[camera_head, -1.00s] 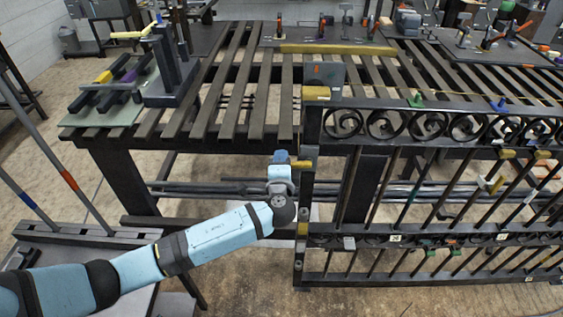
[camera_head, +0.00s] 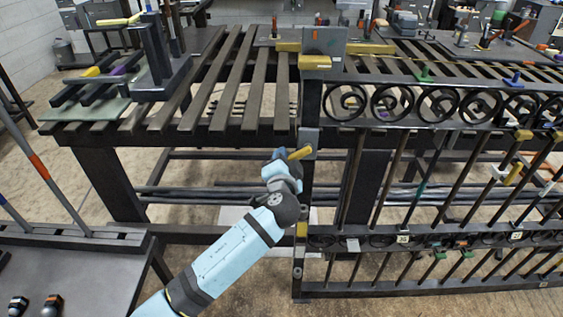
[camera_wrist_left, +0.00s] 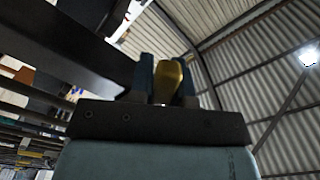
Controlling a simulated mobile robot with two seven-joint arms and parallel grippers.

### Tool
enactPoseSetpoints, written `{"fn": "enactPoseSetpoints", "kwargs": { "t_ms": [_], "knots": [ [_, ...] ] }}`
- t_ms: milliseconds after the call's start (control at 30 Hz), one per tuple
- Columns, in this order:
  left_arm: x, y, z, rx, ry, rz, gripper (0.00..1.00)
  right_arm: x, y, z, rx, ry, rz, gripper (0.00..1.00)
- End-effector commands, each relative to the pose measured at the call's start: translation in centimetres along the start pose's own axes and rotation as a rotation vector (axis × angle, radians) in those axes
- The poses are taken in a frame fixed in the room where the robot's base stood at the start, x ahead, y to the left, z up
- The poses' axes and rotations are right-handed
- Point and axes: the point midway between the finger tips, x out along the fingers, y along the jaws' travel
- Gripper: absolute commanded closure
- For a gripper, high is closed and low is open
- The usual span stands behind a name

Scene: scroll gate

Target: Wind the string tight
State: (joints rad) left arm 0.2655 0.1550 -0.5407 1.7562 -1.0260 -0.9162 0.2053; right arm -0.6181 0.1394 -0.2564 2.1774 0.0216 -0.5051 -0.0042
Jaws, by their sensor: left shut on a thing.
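A dark iron gate with a scroll band (camera_head: 412,106) stands at the front edge of the slatted bench, right of center. A short yellow handle (camera_head: 300,153) sticks out by a small grey block on the gate's left post. My left gripper (camera_head: 288,163) is at this handle, its arm reaching up from below. In the left wrist view, the left gripper's dark fingers are shut on the yellow handle (camera_wrist_left: 170,78), one on each side. I cannot make out a string for certain. My right gripper is not in view.
The slatted bench (camera_head: 205,128) extends behind and left of the gate. A dark stand (camera_head: 160,75) with bars sits at its left end. A low dark table (camera_head: 75,285) with tilted poles is at the lower left. Thin bars (camera_head: 380,180) fill the gate's middle.

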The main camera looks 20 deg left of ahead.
Motion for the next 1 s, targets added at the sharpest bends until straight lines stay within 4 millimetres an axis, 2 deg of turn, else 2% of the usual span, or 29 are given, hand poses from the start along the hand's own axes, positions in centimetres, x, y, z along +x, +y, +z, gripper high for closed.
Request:
{"fn": "enactPoseSetpoints", "kwargs": {
  "t_ms": [400, 433, 533, 1000],
  "knots": [
    [-0.01, 0.03, -0.06, -0.009, 0.0, 0.0, 1.0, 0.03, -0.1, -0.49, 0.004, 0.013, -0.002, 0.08],
    [-0.01, 0.03, -0.06, -0.009, 0.0, 0.0, 0.79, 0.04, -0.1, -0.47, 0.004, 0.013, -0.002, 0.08],
    [-0.01, 0.03, -0.06, -0.008, 0.0, 0.0, 0.57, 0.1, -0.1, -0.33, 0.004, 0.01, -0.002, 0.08],
    [0.21, -0.03, 0.1, -0.008, 0.001, 0.001, 0.57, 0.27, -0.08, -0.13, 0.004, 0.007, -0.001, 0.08]
  ]
}}
